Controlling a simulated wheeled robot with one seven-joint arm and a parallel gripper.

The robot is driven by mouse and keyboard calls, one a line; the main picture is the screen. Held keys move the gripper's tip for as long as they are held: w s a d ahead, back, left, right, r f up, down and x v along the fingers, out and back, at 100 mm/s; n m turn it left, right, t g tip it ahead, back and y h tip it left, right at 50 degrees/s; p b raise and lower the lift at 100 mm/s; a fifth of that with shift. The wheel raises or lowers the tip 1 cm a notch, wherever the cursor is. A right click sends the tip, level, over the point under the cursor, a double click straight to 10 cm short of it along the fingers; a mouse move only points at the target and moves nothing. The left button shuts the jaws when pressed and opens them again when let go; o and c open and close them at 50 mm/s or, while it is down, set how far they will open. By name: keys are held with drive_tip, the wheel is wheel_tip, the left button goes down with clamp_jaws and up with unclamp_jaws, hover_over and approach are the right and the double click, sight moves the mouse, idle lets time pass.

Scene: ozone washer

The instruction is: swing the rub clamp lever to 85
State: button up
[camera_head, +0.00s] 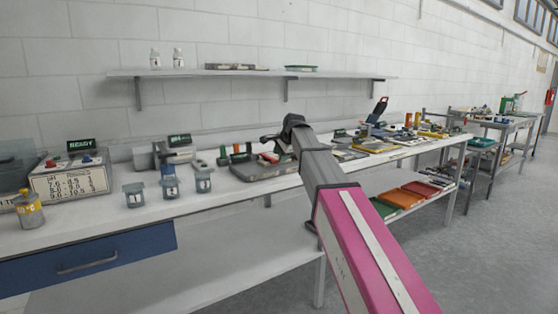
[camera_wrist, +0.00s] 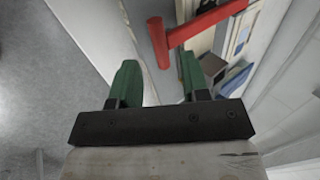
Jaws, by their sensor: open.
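In the wrist view, a red lever-like part (camera_wrist: 205,22) has a bar running to the upper right and a short round grip at its left end. I take it to be the rub clamp lever. My gripper (camera_wrist: 159,62) is open, with green fingers to either side. The end of the red grip shows between the fingertips in the picture; I cannot tell its depth or whether anything touches. In the head view my arm reaches over the bench, and its end hides part of the equipment there. The lever cannot be made out in that view.
A wall shelf (camera_head: 250,74) runs above. Coloured trays (camera_head: 400,197) sit below.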

sight(268, 158)
drive_tip(key=shift+x, duration=1.35)
drive_tip(key=shift+a, duration=0.1)
clamp_jaws()
